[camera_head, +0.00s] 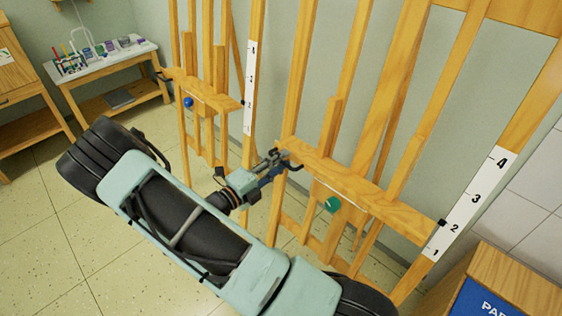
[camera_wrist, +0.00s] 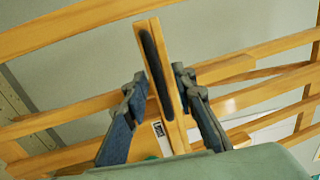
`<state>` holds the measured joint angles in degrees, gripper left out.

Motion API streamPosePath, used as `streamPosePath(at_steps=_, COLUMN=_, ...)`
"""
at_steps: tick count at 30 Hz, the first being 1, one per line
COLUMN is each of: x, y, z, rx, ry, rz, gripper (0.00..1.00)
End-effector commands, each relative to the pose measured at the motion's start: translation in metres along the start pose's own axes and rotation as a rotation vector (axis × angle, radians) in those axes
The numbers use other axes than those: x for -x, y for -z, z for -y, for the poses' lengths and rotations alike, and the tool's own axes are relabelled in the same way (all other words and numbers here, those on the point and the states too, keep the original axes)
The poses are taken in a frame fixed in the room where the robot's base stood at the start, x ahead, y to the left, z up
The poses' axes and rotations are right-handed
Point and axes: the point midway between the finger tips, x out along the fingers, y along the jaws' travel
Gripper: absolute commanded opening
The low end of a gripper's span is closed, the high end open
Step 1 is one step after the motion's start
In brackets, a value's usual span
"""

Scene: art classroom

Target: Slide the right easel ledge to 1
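The right easel's wooden ledge (camera_head: 375,196) spans that easel in the head view, with a green knob (camera_head: 333,204) below it. A black pointer (camera_head: 442,222) at the ledge's right end sits near 2 on the white number scale (camera_head: 468,207), above 1. My gripper (camera_head: 283,160) is at the ledge's left end. In the wrist view, the fingers of my gripper (camera_wrist: 160,82) stand on either side of the ledge (camera_wrist: 175,75), which carries a dark strip. Part of the knob is hidden there.
The left easel (camera_head: 207,95) has a blue knob (camera_head: 188,102) and its own scale. A white-topped table (camera_head: 105,65) with art supplies stands at the far left. A wooden cabinet (camera_head: 515,280) stands close to the right easel's scale. Floor (camera_head: 35,235) is clear at left.

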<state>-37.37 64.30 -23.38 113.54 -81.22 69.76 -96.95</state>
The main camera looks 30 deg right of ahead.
Motion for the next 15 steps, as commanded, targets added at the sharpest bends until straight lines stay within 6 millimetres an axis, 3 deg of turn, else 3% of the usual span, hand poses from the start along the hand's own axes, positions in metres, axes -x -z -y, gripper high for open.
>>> streamPosePath(at_steps=8, x=-0.0014, y=-0.0001, z=0.0001, rx=0.0, ry=0.0, rz=0.0, gripper=0.25)
streamPosePath(at_steps=15, x=-0.0012, y=-0.0001, z=0.0002, rx=0.0, ry=0.0, rz=0.0, gripper=0.0)
